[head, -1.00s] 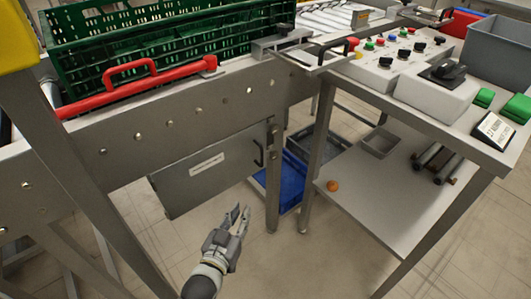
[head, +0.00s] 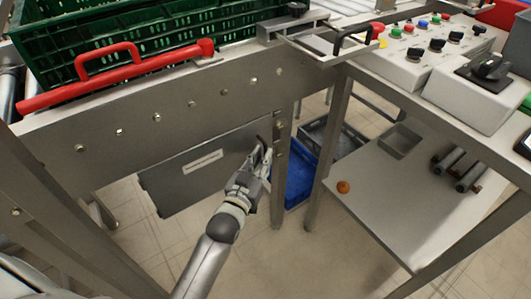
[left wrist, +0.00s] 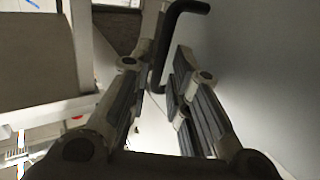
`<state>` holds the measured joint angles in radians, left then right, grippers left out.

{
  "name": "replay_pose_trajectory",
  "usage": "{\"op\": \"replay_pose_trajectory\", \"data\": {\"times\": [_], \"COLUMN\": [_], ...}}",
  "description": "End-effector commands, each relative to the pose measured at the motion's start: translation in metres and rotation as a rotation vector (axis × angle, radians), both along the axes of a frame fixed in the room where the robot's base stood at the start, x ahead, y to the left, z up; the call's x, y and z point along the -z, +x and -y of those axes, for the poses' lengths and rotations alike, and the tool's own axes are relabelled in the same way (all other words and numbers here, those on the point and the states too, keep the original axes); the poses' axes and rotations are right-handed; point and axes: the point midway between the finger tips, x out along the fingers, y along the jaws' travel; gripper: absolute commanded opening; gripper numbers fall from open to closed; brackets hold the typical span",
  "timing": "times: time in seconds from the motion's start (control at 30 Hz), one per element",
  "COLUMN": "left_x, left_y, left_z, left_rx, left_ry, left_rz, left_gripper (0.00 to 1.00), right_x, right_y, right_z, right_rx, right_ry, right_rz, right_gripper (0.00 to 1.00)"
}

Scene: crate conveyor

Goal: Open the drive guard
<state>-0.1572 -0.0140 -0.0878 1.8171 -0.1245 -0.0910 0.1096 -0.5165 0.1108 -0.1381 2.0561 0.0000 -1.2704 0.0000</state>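The drive guard (head: 170,180) is a grey metal panel with a white label, hanging below the conveyor side. It looks closed. Its black handle (head: 259,139) is at its right end, partly hidden behind my left gripper (head: 261,155). In the left wrist view the bent black handle (left wrist: 164,45) stands between the fingertips of my left gripper (left wrist: 156,72). The fingers are apart, with gaps showing beside the handle, so the gripper is open around it. My right gripper is not in view.
A steel leg with a latch-like fitting (head: 279,131) stands just right of the guard. Behind it is a blue crate (head: 298,185). A side table with a lower shelf (head: 385,200) stands at right. A red bar handle (head: 120,75) and green crate (head: 130,30) are above.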

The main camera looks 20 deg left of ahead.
Motion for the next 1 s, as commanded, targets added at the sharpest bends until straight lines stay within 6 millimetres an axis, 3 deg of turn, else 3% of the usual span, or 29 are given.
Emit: {"op": "replay_pose_trajectory", "data": {"times": [0.23,0.6,0.77,1.0], "left_x": [0.000,0.000,0.000,0.000], "left_y": [0.025,0.030,0.030,0.030], "left_z": [0.002,0.002,0.002,0.002], "left_rx": [0.000,0.000,0.000,0.000], "left_ry": [0.000,0.000,0.000,0.000], "left_rz": [0.001,0.000,0.000,0.000], "left_gripper": [0.18,0.18,0.00,0.00], "right_x": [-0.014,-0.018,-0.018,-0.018], "right_y": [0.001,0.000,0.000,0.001], "right_z": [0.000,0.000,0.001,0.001], "right_rx": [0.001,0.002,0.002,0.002], "right_ry": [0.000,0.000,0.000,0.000], "right_rz": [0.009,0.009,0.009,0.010], "right_gripper": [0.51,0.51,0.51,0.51]}}
